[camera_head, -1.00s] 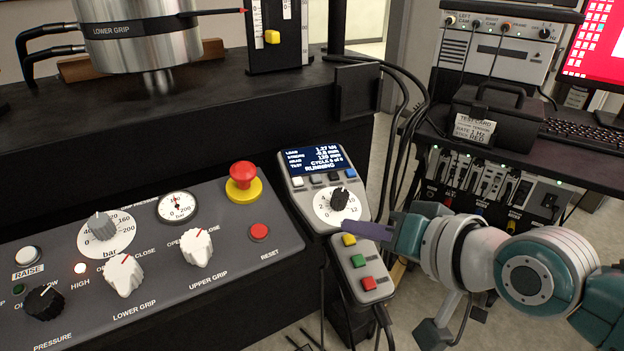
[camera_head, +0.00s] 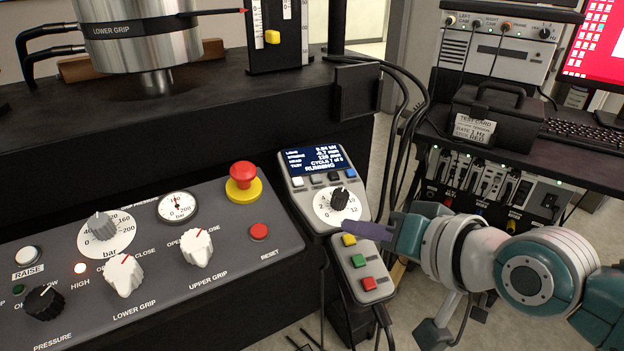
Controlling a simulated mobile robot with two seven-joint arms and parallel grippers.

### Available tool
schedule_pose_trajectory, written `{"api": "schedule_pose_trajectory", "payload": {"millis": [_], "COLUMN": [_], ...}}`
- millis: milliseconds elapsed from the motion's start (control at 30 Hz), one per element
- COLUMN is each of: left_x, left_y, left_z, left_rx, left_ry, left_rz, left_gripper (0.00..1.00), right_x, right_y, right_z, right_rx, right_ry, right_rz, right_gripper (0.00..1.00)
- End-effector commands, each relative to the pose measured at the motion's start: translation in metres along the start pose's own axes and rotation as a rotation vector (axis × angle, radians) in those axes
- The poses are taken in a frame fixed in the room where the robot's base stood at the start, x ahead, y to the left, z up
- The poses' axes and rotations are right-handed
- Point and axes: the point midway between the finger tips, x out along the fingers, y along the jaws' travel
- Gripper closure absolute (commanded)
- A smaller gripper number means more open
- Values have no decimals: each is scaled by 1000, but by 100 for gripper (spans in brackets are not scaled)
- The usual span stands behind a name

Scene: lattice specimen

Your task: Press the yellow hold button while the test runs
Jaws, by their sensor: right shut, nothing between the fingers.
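The yellow button (camera_head: 349,240) is the top one of three buttons on the lower part of the grey handheld control box. My right gripper (camera_head: 347,228) comes in from the right, with its purple fingers shut and empty. The fingertips are right at the upper edge of the yellow button, and most of its face shows. I cannot tell whether they touch or press it. The box's screen (camera_head: 318,161) reads RUNNING, with small figures above that are hard to read. My left gripper is out of view.
A green button (camera_head: 358,261) and a red button (camera_head: 369,283) sit just below the yellow one. A black dial (camera_head: 340,198) is just above my fingertips. A red mushroom button (camera_head: 243,175) stands on the panel to the left. Black cables hang behind the box.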

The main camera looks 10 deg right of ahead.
Motion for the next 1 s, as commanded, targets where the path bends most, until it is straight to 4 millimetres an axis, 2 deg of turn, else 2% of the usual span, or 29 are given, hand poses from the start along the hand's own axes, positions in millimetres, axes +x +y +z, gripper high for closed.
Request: {"api": "schedule_pose_trajectory", "payload": {"millis": [233,1000], "left_x": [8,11], "left_y": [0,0], "left_z": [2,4], "left_rx": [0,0], "left_ry": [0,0], "left_rz": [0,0], "left_gripper": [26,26], "right_x": [6,9], "right_y": [5,7], "right_z": [5,7], "right_rx": [0,0], "right_ry": [0,0], "right_rz": [1,0], "right_gripper": [100,100]}}
